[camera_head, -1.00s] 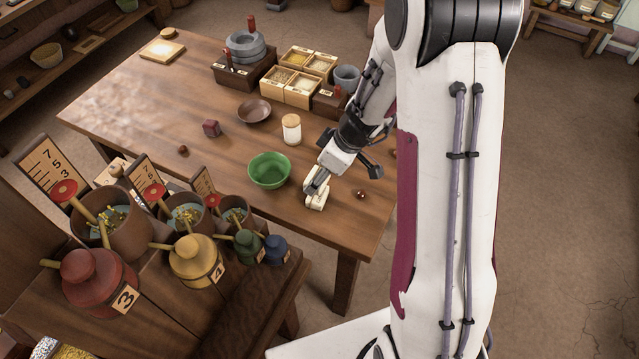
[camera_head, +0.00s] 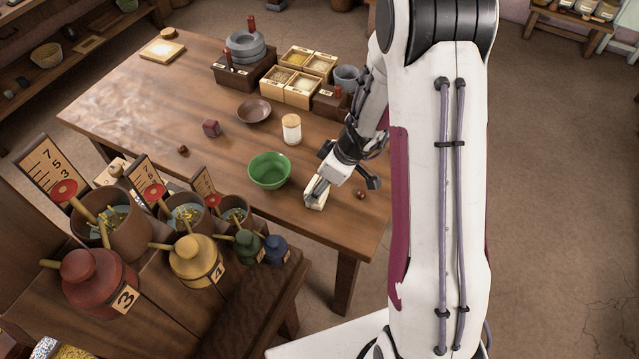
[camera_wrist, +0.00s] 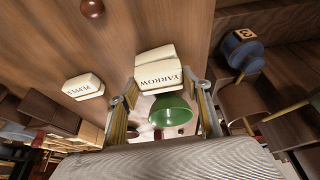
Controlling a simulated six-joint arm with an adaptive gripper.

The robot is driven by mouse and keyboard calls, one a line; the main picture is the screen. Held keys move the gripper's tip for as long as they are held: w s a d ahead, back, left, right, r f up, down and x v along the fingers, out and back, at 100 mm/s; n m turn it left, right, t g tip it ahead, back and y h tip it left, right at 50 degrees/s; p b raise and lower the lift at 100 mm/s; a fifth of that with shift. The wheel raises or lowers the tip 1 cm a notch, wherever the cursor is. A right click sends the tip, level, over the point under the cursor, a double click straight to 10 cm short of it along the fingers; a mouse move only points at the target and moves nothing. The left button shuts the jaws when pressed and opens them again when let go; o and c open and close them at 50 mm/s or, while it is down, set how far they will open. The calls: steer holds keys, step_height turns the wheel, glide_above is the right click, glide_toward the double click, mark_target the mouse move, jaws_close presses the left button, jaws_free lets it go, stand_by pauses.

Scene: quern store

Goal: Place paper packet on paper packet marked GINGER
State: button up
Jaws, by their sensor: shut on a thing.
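In the wrist view, a pale paper packet marked YARROW (camera_wrist: 157,74) sits between the fingertips of my gripper (camera_wrist: 163,97). My gripper is shut on it. In the head view, my gripper (camera_head: 318,189) points down at the near right part of the table, and a pale packet (camera_head: 315,204) shows at its tips. Another pale packet (camera_wrist: 83,88), whose upside-down lettering looks like PEPPER, lies on the table to the left in the wrist view. I cannot read GINGER on any packet in these frames. My arm hides part of the table.
A green bowl (camera_head: 269,170) stands left of my gripper. A small brown ball (camera_head: 361,194) lies to the right. The table's (camera_head: 130,105) left part is mostly clear.

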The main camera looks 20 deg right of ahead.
steer(key=shift+f, duration=0.15)
steer(key=o, duration=1)
steer(key=shift+v, duration=6.2)
steer(key=shift+a, duration=0.1)
